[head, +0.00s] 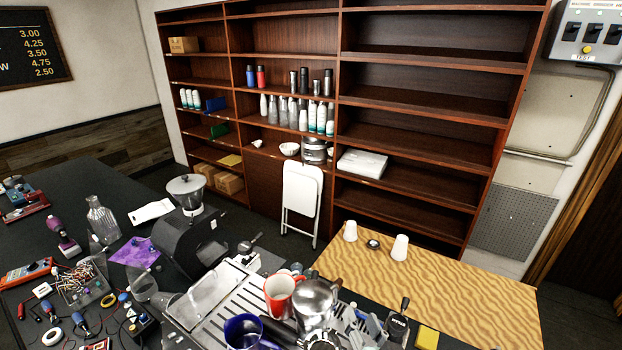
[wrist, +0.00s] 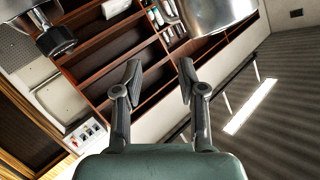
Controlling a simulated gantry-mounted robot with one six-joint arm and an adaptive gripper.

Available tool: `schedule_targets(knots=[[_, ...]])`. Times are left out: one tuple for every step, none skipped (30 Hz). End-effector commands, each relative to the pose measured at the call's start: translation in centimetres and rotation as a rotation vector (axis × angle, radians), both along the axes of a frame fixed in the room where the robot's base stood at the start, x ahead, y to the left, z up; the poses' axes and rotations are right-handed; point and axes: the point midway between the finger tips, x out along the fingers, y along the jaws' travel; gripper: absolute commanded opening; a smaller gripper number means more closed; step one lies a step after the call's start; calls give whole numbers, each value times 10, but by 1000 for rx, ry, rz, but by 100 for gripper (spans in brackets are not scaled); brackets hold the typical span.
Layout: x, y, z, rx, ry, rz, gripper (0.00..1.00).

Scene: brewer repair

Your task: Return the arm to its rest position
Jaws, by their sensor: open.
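My gripper (wrist: 160,80) shows in the wrist view with its two dark fingers spread apart and nothing between them. Behind the fingers are the tall brown shelves (wrist: 122,62), seen tilted and at a distance. A shiny metal cylinder (wrist: 215,12) hangs into the top of the wrist view, close to the right finger. A dark knobbed part (wrist: 55,40) is at its upper left. In the head view my arm and gripper cannot be made out.
In the head view, the espresso machine (head: 215,300) stands at the front with a red mug (head: 280,292), a blue mug (head: 245,333) and a steel pitcher (head: 314,302) on it. Tools and wires clutter the dark counter at left. The wood-patterned counter (head: 450,300) at right is mostly clear.

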Motion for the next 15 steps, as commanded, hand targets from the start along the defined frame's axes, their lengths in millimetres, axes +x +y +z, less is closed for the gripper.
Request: schedule_targets(knots=[[1,24,17,-92,-36,14,40],[1,35,26,-148,-55,14,40],[-1,50,39,-219,-85,13,40],[-3,60,48,-269,-107,10,40],[-5,70,59,-317,-130,8,40],[-10,82,72,-379,-162,0,40],[-14,91,82,-422,-186,-7,40],[-18,100,92,-464,-210,-13,40],[-27,103,92,-492,-190,-17,40],[-37,99,79,-488,-133,-8,40],[-47,98,69,-486,-90,0,40],[-59,97,57,-485,-36,11,40],[-68,97,49,-484,0,20,40],[-77,97,42,-482,32,27,40],[-87,96,33,-481,71,36,40]])
